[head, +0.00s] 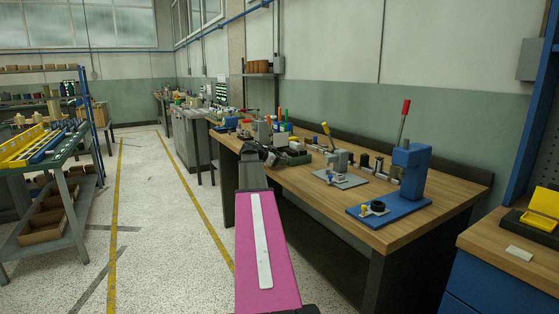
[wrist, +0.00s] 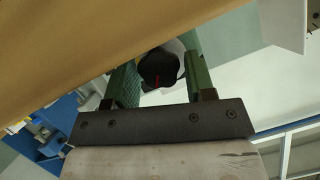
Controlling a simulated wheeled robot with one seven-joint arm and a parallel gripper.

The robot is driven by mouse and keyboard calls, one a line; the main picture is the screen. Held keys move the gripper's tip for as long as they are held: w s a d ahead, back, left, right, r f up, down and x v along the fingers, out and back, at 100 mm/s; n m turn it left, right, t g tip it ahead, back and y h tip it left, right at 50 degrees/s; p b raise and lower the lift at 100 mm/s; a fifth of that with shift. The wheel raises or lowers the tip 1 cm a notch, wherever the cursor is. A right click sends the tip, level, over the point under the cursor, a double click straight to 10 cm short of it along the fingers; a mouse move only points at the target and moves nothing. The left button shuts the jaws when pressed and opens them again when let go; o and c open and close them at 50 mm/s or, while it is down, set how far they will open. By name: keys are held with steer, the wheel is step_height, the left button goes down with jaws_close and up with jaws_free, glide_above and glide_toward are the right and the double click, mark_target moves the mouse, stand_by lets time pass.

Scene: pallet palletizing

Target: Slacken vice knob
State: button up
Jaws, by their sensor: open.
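A black lobed knob (wrist: 160,68) with a red mark on its face shows in the wrist view, with a pale round part behind it. My gripper (wrist: 158,82) is open, with one green finger to the left of the knob and one to the right. The knob appears between the fingers, with gaps visible; I cannot tell its exact depth relative to the fingertips. In the head view my arm reaches to the near edge of the wooden workbench (head: 400,225). The arm's end hides the knob there, and I cannot clearly make out the vice body.
A blue lever press (head: 411,170) with a red handle stands on the bench at right. A grey fixture on a plate (head: 341,180) sits nearer my arm. The floor aisle (head: 165,190) at left is clear.

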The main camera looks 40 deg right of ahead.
steer(key=shift+d, duration=0.15)
steer(key=shift+c, duration=0.3)
steer(key=c, duration=0.6)
steer(key=shift+n, duration=0.3)
steer(key=shift+w+n+g, duration=0.1)
steer(key=shift+n+g, duration=1.4)
steer(key=shift+n, duration=0.2)
